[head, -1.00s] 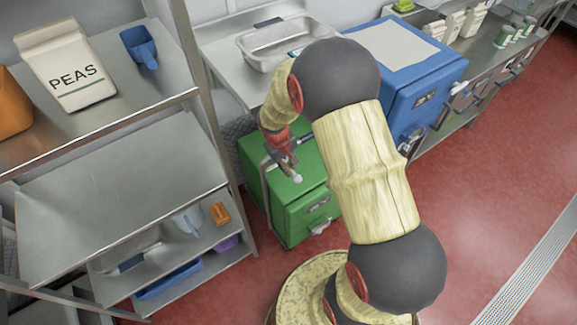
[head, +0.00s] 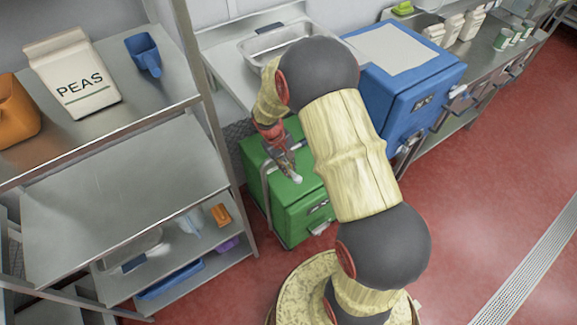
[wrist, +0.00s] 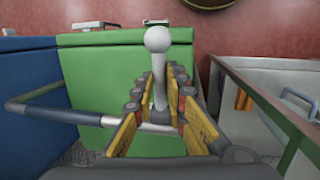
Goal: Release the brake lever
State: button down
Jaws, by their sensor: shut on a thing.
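The brake lever (wrist: 161,92) is a grey shaft with a pale round knob (wrist: 157,39) on its end. In the wrist view it stands nearly upright between my gripper's fingers. My gripper (wrist: 162,80) is shut on the lever below the knob, with yellow pads on either side. In the head view my gripper (head: 284,165) is over the green cabinet (head: 308,213), and the knob (head: 297,179) shows just beyond the fingers.
A blue cabinet (head: 420,85) stands right of the green one. A steel shelf rack (head: 120,195) stands at left. Red floor (head: 480,220) is open at right.

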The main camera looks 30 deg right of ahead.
jog(key=c, duration=1.8)
grip_release()
jog(key=v, duration=1.2)
